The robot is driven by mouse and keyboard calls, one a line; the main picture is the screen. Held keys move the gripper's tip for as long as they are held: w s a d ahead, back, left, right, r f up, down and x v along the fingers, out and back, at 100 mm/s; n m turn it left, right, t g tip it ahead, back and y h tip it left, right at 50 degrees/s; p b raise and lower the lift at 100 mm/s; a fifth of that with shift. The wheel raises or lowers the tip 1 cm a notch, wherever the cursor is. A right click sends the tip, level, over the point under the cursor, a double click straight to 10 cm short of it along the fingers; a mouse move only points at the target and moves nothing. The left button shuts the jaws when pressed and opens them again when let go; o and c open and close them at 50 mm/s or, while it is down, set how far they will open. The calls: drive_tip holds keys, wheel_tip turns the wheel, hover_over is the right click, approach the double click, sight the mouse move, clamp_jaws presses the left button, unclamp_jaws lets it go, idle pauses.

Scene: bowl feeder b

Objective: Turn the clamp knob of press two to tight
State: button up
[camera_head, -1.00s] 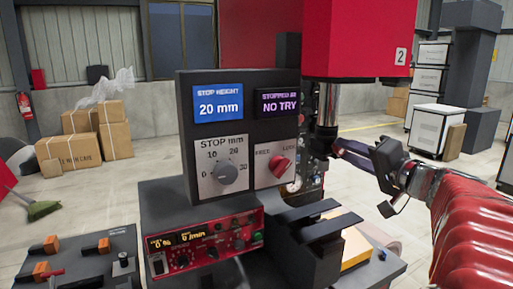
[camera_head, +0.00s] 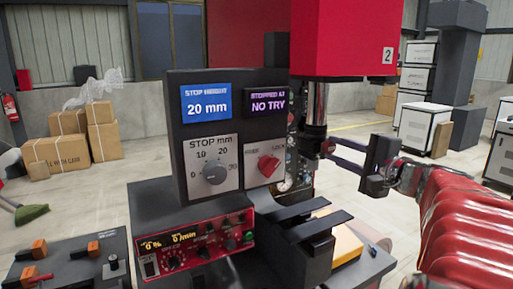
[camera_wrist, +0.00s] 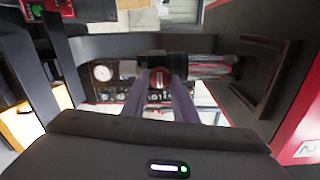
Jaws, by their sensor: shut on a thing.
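Press two has a red head (camera_head: 355,38) with a "2" label and a steel column below it. My gripper (camera_head: 329,148) reaches in from the right, its fingertips at a small dark knob (camera_head: 326,146) on the column; I take this for the clamp knob. In the wrist view my gripper (camera_wrist: 161,80) has its two fingers on either side of this dark and reddish knob (camera_wrist: 158,72), shut on it. The fingers hide part of the knob, and its tightness cannot be read. The panel (camera_head: 178,140) displays "20 mm" and "NO TRY".
The panel carries a grey stop dial (camera_head: 215,173) and a red free/lock knob (camera_head: 268,165), close left of the column. A red control box (camera_head: 195,242) and a dark lever box (camera_head: 75,262) are at the lower left. Cartons (camera_head: 75,140) stand on the floor behind.

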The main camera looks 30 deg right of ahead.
drive_tip(key=shift+d, duration=0.15)
drive_tip(key=o, duration=1.1)
drive_tip(key=shift+c, duration=0.2)
drive_tip(key=shift+s, duration=0.15)
drive_tip(key=s, duration=1.3)
drive_tip(key=shift+s+d+r, duration=0.15)
drive_tip(key=shift+s, duration=0.15)
